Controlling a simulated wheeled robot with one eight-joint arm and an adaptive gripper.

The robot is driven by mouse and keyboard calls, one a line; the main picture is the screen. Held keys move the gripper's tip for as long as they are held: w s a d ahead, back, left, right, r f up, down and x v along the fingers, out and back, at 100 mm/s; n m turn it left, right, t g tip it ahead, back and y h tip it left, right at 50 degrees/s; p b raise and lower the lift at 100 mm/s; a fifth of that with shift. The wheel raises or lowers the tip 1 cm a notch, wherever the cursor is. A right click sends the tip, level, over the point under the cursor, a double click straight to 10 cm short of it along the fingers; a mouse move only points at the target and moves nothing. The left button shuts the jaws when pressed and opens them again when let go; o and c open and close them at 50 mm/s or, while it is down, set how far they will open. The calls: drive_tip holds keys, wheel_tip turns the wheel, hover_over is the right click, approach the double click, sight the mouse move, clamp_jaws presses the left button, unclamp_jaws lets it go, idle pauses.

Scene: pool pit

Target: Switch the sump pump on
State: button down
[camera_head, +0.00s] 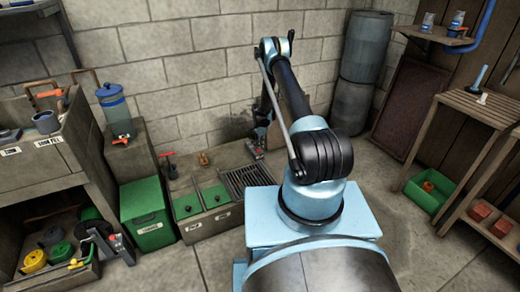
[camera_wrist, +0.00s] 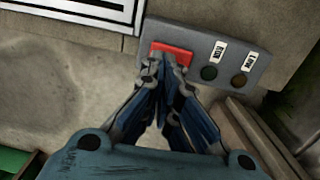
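In the wrist view a grey switch panel (camera_wrist: 258,62) carries a wide red switch (camera_wrist: 172,50). Beside the switch are a dark green lamp (camera_wrist: 209,73) and a dark amber lamp (camera_wrist: 239,80), each with a small white label; neither looks brightly lit. My gripper (camera_wrist: 166,68) has its fingers drawn together, with no object seen between them. Its tips overlap the lower edge of the red switch; I cannot tell whether they touch it. In the head view my gripper (camera_head: 259,152) is low at the block wall, above the floor grate, and the panel cannot be made out.
A green box (camera_head: 146,212) and shelving stand left. Grey drums (camera_head: 364,50) stand in the back corner. A wooden bench (camera_head: 480,108) is right. A white sign (camera_wrist: 80,8) is beside the panel.

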wheel_tip(320, 180, up, 12)
drive_tip(key=s+d+r, duration=0.1)
drive_tip(key=s, duration=0.1)
wheel_tip(320, 180, up, 20)
drive_tip(key=n, duration=0.3)
hover_over(262, 153)
drive_tip(key=s+d, duration=0.3)
drive_tip(key=s, duration=0.3)
drive_tip(key=s+d+r+n+t, duration=0.1)
drive_tip(key=s+d+r+n, duration=0.15)
drive_tip(key=s+r, duration=1.2)
drive_tip(key=s+d+r+n, duration=0.1)
drive_tip(key=s+r+n, duration=0.15)
drive_tip(key=s, duration=0.65)
drive_tip(key=s+d+r+n, duration=0.1)
drive_tip(key=s+r+n, duration=0.15)
drive_tip(key=s, duration=0.65)
drive_tip(key=s+f+n, duration=0.1)
drive_tip(key=s+f, duration=0.2)
drive_tip(key=s, duration=0.5)
drive_tip(key=s+d+f+n+t, duration=0.1)
drive_tip(key=s+f+n, duration=0.1)
drive_tip(key=s, duration=0.6)
drive_tip(key=shift+s+d+f+t, duration=0.25)
drive_tip(key=shift+s+f+t, duration=0.05)
drive_tip(key=shift+f, duration=0.4)
